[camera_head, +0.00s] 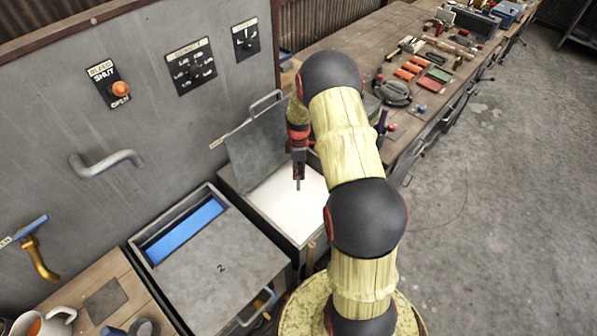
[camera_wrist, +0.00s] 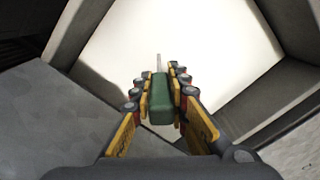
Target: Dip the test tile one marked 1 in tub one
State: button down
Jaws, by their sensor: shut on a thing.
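My gripper (camera_wrist: 155,105) is shut on a green block-like piece (camera_wrist: 160,100). A thin pale grey part sticks out beyond the green piece toward the white. I see no number on the held thing, so I cannot tell if it is the tile marked 1. In the head view my gripper (camera_head: 298,172) points down over an open tub (camera_head: 286,229) with a white fill (camera_head: 285,200). The tip appears above the white or at its surface; I cannot tell which. The tub's grey lid (camera_head: 258,140) stands raised behind it. I see no number on this tub.
A tub marked 2 (camera_head: 220,268) stands to the left, its lid covering most of a blue fill (camera_head: 186,230). A wall panel with knobs (camera_head: 192,65) rises behind. A long bench (camera_head: 395,140) with tools runs off to the upper right. A wooden table (camera_head: 90,290) is at lower left.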

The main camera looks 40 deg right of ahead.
notch_tip(320, 180, up, 16)
jog(key=p, duration=0.8)
dwell(0.8)
dwell(5.7)
